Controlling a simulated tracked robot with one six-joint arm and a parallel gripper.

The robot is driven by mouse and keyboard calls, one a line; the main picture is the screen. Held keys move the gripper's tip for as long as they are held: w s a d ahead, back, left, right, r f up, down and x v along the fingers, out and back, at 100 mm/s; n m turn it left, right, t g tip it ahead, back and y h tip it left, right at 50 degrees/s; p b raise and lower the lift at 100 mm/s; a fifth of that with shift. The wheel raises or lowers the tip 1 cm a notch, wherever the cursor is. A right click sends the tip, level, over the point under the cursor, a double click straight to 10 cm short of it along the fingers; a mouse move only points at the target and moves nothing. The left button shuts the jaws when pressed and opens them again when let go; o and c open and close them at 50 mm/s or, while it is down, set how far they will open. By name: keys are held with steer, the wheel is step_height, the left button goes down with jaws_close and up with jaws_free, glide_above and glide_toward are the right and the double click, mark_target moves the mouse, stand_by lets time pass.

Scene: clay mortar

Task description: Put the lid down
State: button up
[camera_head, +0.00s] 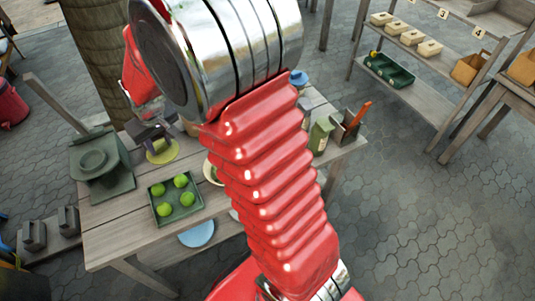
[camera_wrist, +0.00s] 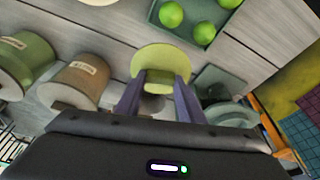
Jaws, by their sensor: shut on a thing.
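My gripper (camera_wrist: 160,82) is shut on the knob, with one finger on each side. In the head view the lid (camera_head: 162,152) shows just below my gripper (camera_head: 150,136), over the wooden table between the green block and the area behind my arm. I cannot tell whether the lid touches the table or hangs a little above it.
A green tray (camera_head: 156,204) with several green balls is in front of the lid. A square green block with a round top (camera_head: 96,181) stands at the table's left end. Green (camera_wrist: 38,52) and brown (camera_wrist: 85,78) containers are left in the wrist view. Shelves stand right.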

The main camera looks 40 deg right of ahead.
steer(key=shift+d, duration=0.15)
steer(key=shift+d, duration=0.15)
steer(key=s+d+m, duration=0.1)
steer(key=s+d, duration=0.4)
steer(key=d, duration=0.4)
steer(key=s+d+m, duration=0.1)
steer(key=s+d, duration=0.5)
steer(key=d, duration=0.3)
steer(key=s+d+m+h, duration=0.1)
steer(key=s+d, duration=0.4)
steer(key=d, duration=0.4)
steer(key=shift+s+d, duration=0.3)
steer(key=shift+s, duration=0.1)
steer(key=shift+f, duration=3.05)
steer(key=shift+f, duration=1.85)
